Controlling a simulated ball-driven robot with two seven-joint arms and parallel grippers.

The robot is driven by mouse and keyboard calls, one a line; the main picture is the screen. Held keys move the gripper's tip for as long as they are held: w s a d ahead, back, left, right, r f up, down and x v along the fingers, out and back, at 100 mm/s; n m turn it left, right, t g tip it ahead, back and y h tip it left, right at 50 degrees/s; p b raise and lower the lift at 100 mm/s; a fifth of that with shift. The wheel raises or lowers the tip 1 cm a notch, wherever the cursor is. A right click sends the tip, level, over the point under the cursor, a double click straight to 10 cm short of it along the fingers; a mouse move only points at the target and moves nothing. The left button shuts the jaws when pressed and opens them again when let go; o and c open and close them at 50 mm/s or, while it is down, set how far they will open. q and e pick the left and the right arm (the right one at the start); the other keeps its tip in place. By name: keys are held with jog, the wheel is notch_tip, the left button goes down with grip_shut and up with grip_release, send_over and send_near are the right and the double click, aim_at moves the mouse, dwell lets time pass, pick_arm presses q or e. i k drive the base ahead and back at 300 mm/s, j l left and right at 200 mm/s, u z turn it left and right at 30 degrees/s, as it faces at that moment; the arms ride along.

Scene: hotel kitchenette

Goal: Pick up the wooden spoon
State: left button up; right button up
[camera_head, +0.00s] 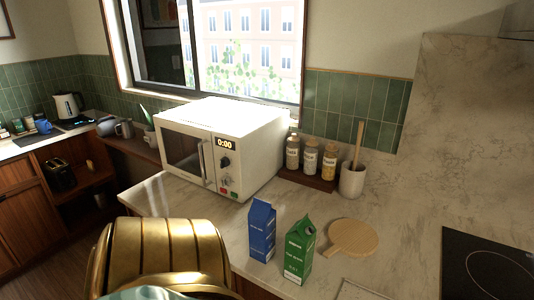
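The wooden spoon (358,141) stands upright in a white crock (352,181) on the marble counter, right of the microwave. Only its light wood shaft shows above the rim. Its lower part is hidden inside the crock. Neither my left nor my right gripper is in view.
A white microwave (241,136) stands left of a wooden rack (303,178) of labelled jars. A blue carton (262,231), a green carton (299,250) and a round wooden board (353,238) are in front of the crock. A dark cooktop (470,262) is at right.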

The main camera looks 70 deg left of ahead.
aim_at(360, 127)
jog(key=u, duration=1.55)
jog(key=z, duration=1.55)
jog(key=u, duration=1.4)
jog(key=k+j, duration=0.05)
